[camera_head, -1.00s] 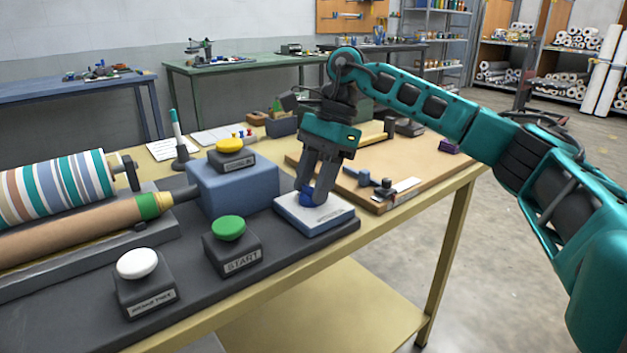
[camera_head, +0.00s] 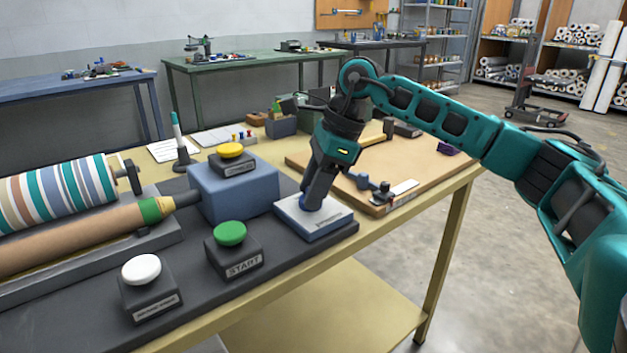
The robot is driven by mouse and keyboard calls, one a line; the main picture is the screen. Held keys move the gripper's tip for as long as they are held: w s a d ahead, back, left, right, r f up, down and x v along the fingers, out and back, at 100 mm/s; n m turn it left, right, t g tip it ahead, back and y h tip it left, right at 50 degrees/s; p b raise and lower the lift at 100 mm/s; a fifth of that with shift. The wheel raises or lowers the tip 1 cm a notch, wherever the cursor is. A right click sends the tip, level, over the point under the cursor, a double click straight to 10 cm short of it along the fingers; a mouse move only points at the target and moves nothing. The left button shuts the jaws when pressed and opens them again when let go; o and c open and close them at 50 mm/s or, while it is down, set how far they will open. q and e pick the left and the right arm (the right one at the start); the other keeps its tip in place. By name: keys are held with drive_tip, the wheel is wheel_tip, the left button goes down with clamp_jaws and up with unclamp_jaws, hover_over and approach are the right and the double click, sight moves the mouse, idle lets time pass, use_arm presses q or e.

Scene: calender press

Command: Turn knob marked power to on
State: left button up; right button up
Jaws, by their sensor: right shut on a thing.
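The power knob (camera_head: 302,202) is blue and sits on a small white-topped blue box (camera_head: 325,221) at the right end of the dark press base. Only a sliver of the knob shows, the rest being hidden by my fingers. My right gripper (camera_head: 312,204) reaches down from the upper right and is shut on the knob, its fingers seen nearly edge-on. The label on the box is too small to read. My left gripper is not in view.
A green START button (camera_head: 230,233), a white button (camera_head: 141,270) and a yellow button (camera_head: 230,150) stand nearby. The blue block (camera_head: 232,192) and the rollers (camera_head: 60,190) lie to the left. A brown board (camera_head: 420,165) with small tools lies behind right.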

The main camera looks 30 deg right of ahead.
drive_tip(key=m+t, duration=0.1)
drive_tip(key=m, duration=0.2)
drive_tip(key=m+t+h+p, duration=0.1)
drive_tip(key=m, duration=0.2)
drive_tip(key=shift+s+a, duration=0.1)
drive_tip(key=shift+s, duration=0.05)
drive_tip(key=shift+m+h, duration=0.3)
drive_tip(key=shift+h, duration=0.1)
drive_tip(key=o, duration=1.1)
drive_tip(key=shift+r, duration=0.15)
drive_tip(key=p+v, duration=0.3)
drive_tip(key=v, duration=0.9)
drive_tip(key=shift+s+r, duration=0.1)
drive_tip(key=shift+r, duration=0.2)
drive_tip(key=shift+s, duration=0.1)
